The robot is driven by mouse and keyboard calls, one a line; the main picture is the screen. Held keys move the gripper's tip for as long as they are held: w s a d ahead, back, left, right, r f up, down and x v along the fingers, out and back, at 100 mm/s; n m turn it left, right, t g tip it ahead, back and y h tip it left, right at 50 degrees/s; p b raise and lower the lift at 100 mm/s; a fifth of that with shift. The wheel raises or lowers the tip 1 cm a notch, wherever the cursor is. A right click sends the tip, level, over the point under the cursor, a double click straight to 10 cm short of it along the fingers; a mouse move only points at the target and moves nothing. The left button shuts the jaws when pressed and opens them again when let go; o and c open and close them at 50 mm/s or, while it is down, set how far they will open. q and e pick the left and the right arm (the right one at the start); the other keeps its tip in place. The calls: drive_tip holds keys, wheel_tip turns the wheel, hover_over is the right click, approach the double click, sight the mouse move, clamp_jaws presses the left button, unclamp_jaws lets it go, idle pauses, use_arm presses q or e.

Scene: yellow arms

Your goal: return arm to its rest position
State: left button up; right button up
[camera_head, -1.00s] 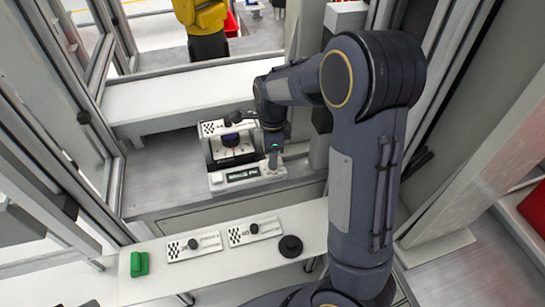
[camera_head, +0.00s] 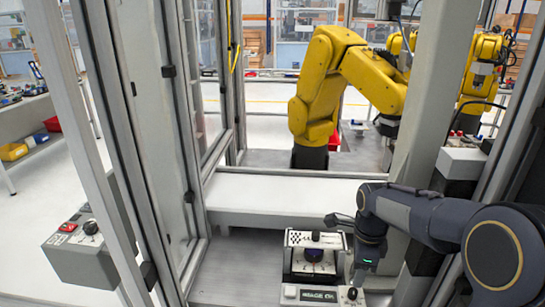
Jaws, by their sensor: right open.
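My right arm comes in from the right edge and bends down at the wrist. My right gripper (camera_head: 357,279) hangs below the wrist, close to the right side of a small white and black device (camera_head: 300,262). Its jaws are open, with nothing seen between them, though the fingertips are small and partly hard to make out. I cannot tell whether they touch the device. My left gripper is not in view.
A yellow robot arm (camera_head: 335,85) stands behind a white ledge (camera_head: 280,192). Metal frame posts (camera_head: 165,150) rise at the left, and a wide grey post (camera_head: 425,100) stands near my arm at right. A control box (camera_head: 85,250) with a red button is at lower left.

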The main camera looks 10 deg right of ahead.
drive_tip(key=s+a+r+n+t+y, duration=0.1)
drive_tip(key=s+a+r+n+t, duration=0.1)
drive_tip(key=s+n, duration=0.8)
drive_tip(key=s+a+r+n+t+y, duration=0.2)
drive_tip(key=s+a+n, duration=0.3)
drive_tip(key=s+n, duration=0.6)
drive_tip(key=shift+s+r+t+y, duration=0.15)
drive_tip(key=shift+s+t+y, duration=0.15)
drive_tip(key=shift+s+t, duration=0.4)
drive_tip(key=shift+w, duration=0.1)
